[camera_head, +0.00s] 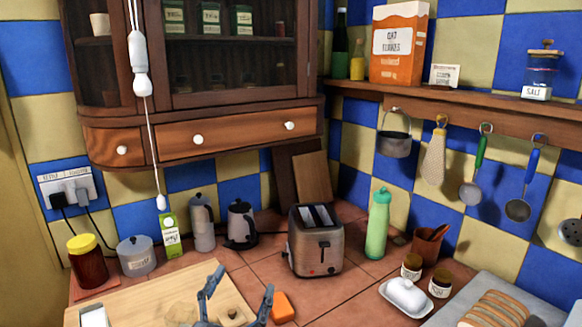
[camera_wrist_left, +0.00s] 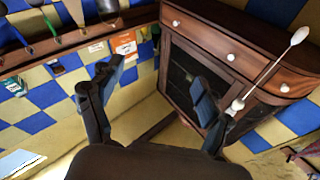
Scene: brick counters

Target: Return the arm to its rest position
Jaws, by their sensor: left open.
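My left gripper (camera_head: 238,292) shows at the bottom of the head view, its two fingers spread apart and nothing between them. It stands over the right end of the wooden board, left of an orange block (camera_head: 282,307). In the left wrist view the same gripper (camera_wrist_left: 152,95) has its fingers wide apart, with the wall cabinet (camera_wrist_left: 240,50) and tiled wall behind them. The rest of the left arm is out of the frame. My right gripper does not show in either view.
A wooden board (camera_head: 150,290) lies at the counter's front left. A toaster (camera_head: 316,245), kettle (camera_head: 241,224) and green bottle (camera_head: 378,225) stand behind. Bread slices (camera_head: 497,308) and a white dish (camera_head: 407,297) are at right. A pull cord (camera_head: 152,130) hangs before the cabinet.

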